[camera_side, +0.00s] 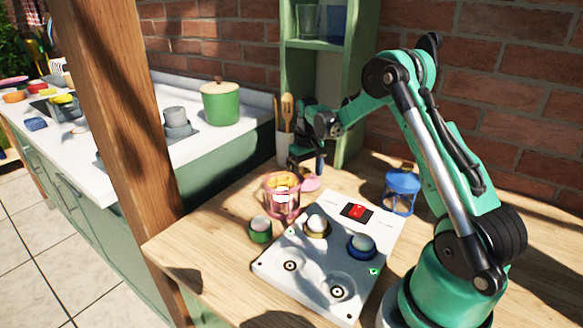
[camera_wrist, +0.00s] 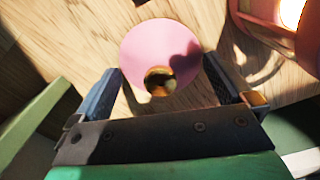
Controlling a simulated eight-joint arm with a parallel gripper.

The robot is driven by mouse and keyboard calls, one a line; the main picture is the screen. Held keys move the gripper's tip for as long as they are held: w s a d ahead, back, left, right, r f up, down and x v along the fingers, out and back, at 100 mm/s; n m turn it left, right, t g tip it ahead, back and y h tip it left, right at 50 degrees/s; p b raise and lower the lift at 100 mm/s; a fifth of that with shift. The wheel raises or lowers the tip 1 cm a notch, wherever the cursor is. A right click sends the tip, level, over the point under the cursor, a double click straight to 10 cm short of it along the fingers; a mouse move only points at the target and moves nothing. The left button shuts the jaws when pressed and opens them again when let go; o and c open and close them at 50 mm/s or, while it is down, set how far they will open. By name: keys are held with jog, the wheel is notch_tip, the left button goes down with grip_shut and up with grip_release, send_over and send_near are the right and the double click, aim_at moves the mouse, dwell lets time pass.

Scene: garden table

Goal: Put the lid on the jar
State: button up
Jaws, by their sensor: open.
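The pink lid (camera_side: 309,183) lies flat on the wooden table, just right of and behind the pink jar (camera_side: 282,208). In the wrist view the lid (camera_wrist: 158,48) is a round pink disc with a gold knob (camera_wrist: 160,81). The jar has clear pinkish walls and yellow contents, and no lid sits on it. Part of the jar (camera_wrist: 262,18) shows at the top right of the wrist view. My gripper (camera_side: 308,165) is open above the lid, pointing down. In the wrist view the knob lies between the fingers of my gripper (camera_wrist: 163,84), with nothing held.
A white panel (camera_side: 310,270) with cups holding white egg-like things and a red switch (camera_side: 356,211) fills the table front. A blue lidded jar (camera_side: 402,190) stands right. A utensil holder (camera_side: 285,148) stands behind my gripper.

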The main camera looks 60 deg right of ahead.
jog(key=c, duration=1.4)
jog(key=shift+r, duration=0.15)
grip_shut()
notch_tip(320, 180, up, 19)
jog(key=s+a+f+n, duration=0.15)
jog(key=a+n, duration=0.25)
jog(key=a, duration=1.8)
notch_tip(320, 180, up, 2)
jog(key=m, duration=0.4)
send_over(305, 170)
jog(key=shift+s+r, duration=0.1)
jog(key=shift+r, duration=0.05)
